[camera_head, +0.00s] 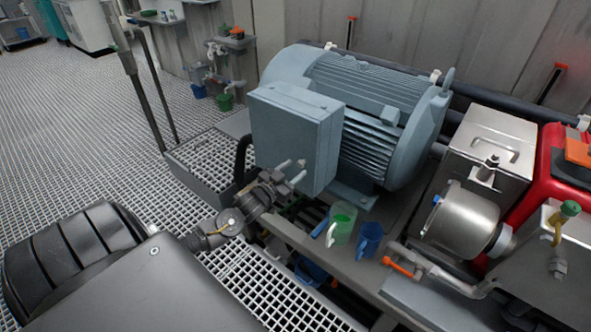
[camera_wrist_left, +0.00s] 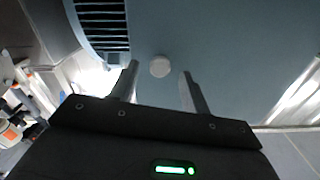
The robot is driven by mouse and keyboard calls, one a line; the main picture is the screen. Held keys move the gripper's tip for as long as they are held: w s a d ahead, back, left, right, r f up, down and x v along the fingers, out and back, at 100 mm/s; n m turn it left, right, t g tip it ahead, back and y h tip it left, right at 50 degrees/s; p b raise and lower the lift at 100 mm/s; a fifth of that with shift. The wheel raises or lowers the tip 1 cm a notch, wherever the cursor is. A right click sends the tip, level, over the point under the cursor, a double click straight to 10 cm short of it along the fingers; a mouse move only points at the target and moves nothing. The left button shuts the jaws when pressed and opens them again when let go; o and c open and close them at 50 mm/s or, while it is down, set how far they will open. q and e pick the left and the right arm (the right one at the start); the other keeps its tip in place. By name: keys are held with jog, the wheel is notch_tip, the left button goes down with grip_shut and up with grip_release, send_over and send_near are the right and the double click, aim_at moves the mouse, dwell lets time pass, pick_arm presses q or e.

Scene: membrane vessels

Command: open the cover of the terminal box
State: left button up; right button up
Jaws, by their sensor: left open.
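The terminal box (camera_head: 281,127) is a blue-grey box on the side of a blue-grey ribbed motor (camera_head: 372,100). Its cover looks closed. My left gripper (camera_head: 291,170) is open in front of the lower part of the box. In the left wrist view a pale round knob (camera_wrist_left: 160,66) stands on a plain blue-grey face. The fingers of my left gripper (camera_wrist_left: 160,72) are spread on either side of it, with gaps to both. I cannot tell whether the fingertips touch the face. My right gripper is not in view.
A steel vessel (camera_head: 460,222) and an orange-handled lever (camera_head: 400,268) are further right. Grating floor (camera_head: 75,120) lies open at the left.

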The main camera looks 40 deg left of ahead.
pick_arm(q)
jog(key=shift+w, duration=0.85)
jog(key=shift+c, duration=0.4)
grip_shut()
